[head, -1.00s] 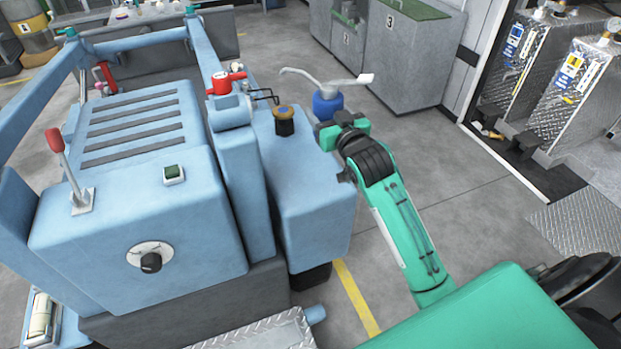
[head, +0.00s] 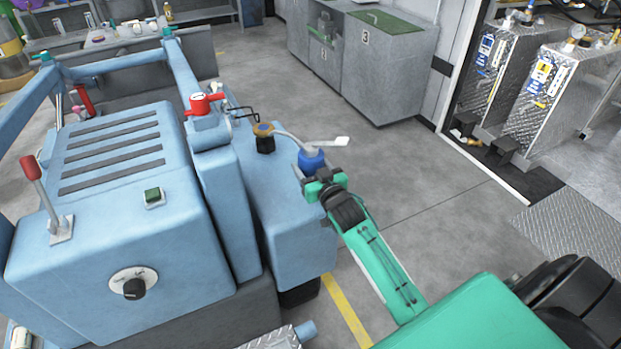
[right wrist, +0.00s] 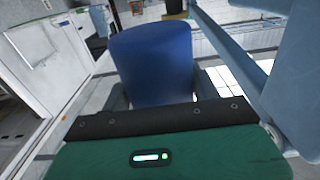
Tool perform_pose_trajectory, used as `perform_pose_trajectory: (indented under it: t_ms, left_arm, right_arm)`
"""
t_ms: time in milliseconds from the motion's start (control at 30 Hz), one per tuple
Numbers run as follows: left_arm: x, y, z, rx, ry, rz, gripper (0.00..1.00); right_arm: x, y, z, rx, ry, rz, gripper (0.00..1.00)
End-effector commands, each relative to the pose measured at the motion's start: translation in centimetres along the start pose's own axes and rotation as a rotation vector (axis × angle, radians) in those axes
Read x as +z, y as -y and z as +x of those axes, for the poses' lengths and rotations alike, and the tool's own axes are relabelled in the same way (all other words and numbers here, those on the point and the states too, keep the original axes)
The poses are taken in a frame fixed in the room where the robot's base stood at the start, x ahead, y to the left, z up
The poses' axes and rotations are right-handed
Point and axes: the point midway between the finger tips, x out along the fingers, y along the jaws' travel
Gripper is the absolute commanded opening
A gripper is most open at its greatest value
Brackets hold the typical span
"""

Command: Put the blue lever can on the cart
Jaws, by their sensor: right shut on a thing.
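The can's blue body (right wrist: 152,62) fills the middle of the right wrist view, between the fingers. No thing is clearly marked as the cart; a grey bench or cart (head: 122,40) with small items on top stands at the back left. My left gripper is not in view.
The light-blue machine (head: 120,220) has a red-handled lever, a red valve and a black-necked filler (head: 265,142) close to the can's spout. Grey cabinets (head: 385,75) stand at the back. Metal tanks (head: 545,95) stand at right. The floor between is clear.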

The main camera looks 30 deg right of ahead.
Motion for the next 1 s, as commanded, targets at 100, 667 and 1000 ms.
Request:
perform_pose_trajectory:
  t_ms: [100,667,1000]
  left_arm:
    - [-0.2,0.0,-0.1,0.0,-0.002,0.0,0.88]
    - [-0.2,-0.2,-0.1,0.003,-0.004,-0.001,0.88]
    - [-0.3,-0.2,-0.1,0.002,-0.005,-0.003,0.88]
  right_arm:
    - [0.9,0.0,0.0,0.0,0.0,0.001,0.22]
    - [4.5,0.0,0.0,-0.001,-0.003,0.0,0.22]
    - [4.8,0.0,0.0,-0.001,0.0,0.0,0.83]
